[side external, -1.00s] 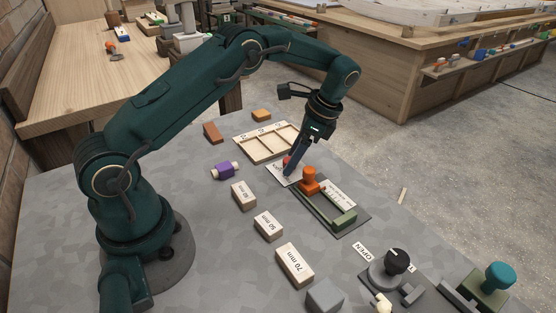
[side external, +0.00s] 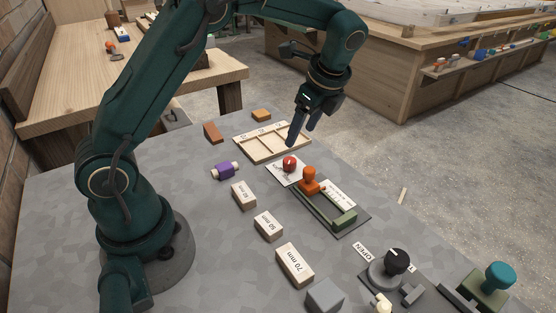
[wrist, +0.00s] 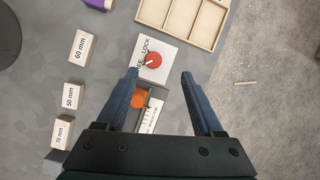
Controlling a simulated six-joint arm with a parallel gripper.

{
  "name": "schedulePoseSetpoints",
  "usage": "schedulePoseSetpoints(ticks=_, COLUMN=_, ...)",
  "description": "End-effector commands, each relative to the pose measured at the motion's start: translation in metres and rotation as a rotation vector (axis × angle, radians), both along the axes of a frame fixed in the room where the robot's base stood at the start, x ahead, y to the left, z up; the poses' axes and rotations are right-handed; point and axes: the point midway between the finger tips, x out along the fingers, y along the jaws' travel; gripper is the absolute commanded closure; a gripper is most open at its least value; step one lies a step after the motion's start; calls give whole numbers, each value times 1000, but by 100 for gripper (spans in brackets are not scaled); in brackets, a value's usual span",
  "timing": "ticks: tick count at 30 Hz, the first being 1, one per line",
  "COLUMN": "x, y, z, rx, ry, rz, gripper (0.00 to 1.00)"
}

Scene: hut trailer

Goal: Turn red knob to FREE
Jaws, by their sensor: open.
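The red knob (side external: 289,162) sits on a white label plate (side external: 281,175) on the grey table, beside the orange-handled slider. In the wrist view the red knob (wrist: 152,60) has a white pointer mark. The plate (wrist: 170,72) there reads LOCK at the top, with a partly hidden word to its left; which word the mark points at is hard to tell. My gripper (side external: 301,140) is open and empty, raised above and apart from the knob. In the wrist view its two fingers (wrist: 159,74) are spread, with the knob showing between and just beyond their tips.
An orange slider handle (side external: 310,178) on a dark base stands close to the plate. A wooden compartment tray (side external: 250,156) lies behind it. Marked wooden blocks (side external: 243,195) and a purple piece (side external: 224,171) lie to the left. A black dial (side external: 396,261) is at front right.

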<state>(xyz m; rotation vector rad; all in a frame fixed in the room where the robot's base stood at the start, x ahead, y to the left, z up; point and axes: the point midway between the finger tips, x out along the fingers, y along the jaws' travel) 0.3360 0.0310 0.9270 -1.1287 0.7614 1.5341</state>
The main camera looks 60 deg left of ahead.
Motion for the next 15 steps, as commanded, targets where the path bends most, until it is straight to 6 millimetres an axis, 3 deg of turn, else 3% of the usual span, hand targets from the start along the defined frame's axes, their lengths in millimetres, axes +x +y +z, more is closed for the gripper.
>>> schedulePoseSetpoints(ticks=6, x=-10, y=-2, z=35, rx=-22, ry=-84, rz=18, gripper=31)
schedulePoseSetpoints(ticks=15, x=-33, y=-9, z=67, rx=-70, ry=-199, rz=90, gripper=31)
